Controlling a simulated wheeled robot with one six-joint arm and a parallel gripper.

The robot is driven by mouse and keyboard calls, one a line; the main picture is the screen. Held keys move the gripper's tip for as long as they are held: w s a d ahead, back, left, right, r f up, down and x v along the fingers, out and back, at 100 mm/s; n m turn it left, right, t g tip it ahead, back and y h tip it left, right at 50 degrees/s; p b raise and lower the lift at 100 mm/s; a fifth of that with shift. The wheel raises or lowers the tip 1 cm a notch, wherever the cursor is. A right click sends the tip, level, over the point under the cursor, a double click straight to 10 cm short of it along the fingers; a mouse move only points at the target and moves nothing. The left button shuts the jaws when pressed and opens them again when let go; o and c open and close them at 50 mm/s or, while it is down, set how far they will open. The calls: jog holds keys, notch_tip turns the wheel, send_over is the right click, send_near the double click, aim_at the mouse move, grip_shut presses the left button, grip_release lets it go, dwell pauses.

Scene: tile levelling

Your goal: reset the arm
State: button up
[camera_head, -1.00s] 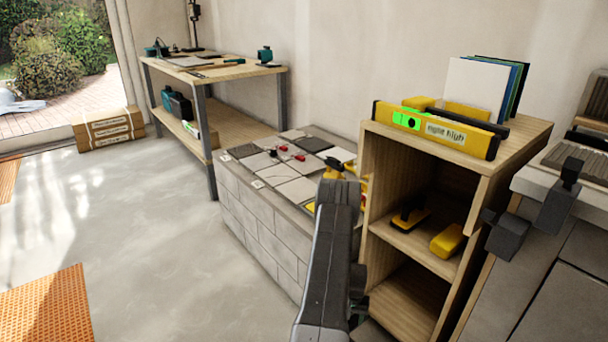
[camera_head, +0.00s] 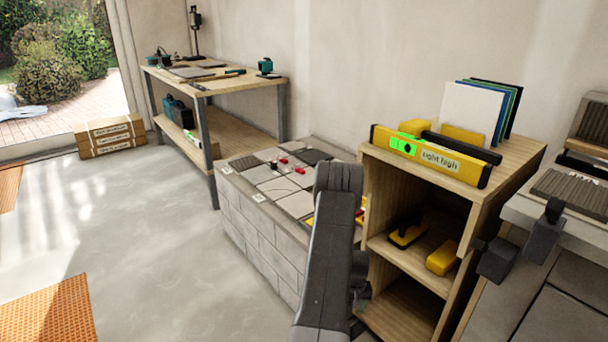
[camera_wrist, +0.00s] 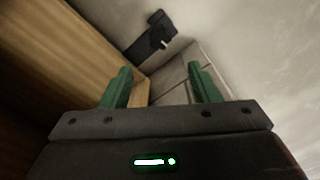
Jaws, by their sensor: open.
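My gripper (camera_wrist: 160,88) shows in the wrist view with its two green fingers apart and nothing between them. A wooden shelf side fills the left of that view and a grey block wall lies beyond the fingers. In the head view my raised dark arm stands between the tiled block platform and the wooden shelf unit (camera_head: 455,160); the gripper itself cannot be made out there. The tiled platform (camera_head: 255,225) carries grey tiles with small red pieces. The arm hides part of its right end.
A yellow level (camera_head: 430,156) reading "right high" lies on the shelf unit, before several upright sheets (camera_head: 468,115). Yellow tools (camera_head: 442,258) sit on its middle shelf. A workbench (camera_head: 215,82) stands behind.

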jog(key=shift+s+a+r, duration=0.2)
jog(key=shift+s+r, duration=0.15)
jog(key=shift+r, duration=0.5)
jog(key=shift+s+a+r, duration=0.15)
jog(key=shift+s+r, duration=0.2)
jog(key=shift+r, duration=0.55)
jog(key=shift+s+a+r, duration=0.2)
jog(key=shift+s+r, duration=0.15)
jog(key=shift+r, duration=0.5)
